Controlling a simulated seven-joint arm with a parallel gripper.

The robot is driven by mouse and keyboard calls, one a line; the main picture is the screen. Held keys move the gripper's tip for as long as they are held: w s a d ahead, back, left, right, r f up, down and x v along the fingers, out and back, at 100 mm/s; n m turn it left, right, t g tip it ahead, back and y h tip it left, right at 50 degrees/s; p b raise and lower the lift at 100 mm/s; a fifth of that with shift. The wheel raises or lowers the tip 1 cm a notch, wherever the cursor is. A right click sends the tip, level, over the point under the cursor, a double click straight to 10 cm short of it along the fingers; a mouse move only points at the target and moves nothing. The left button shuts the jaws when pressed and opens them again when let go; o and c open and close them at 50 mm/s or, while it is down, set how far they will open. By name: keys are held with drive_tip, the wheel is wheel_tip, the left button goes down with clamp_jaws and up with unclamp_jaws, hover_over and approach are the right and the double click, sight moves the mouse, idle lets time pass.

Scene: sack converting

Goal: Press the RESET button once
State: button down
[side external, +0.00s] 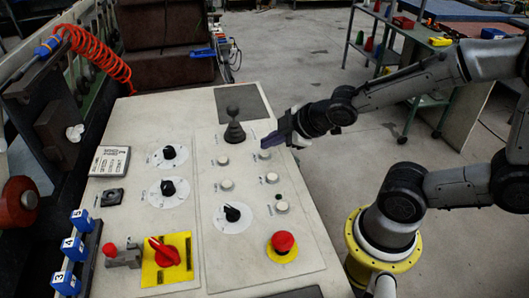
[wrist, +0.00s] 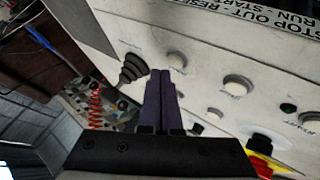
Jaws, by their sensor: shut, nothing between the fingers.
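My gripper (side external: 268,140) is shut and empty, its dark fingers together above the far right part of the sloped control panel (side external: 205,262). The button labels are too small to read surely, so I cannot tell which is RESET.
A black joystick (side external: 234,130) stands left of my gripper. Black rotary knobs (side external: 168,187), a red rotary switch (side external: 165,250) on yellow and a red mushroom button (side external: 283,242) stand up from the panel. A coiled red hose (side external: 95,50) hangs at the left.

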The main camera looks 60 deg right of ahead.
drive_tip(key=shift+f, duration=0.35)
drive_tip(key=shift+f, duration=0.45)
idle(0.9)
drive_tip(key=shift+r, duration=0.85)
drive_tip(key=shift+r, duration=2.5)
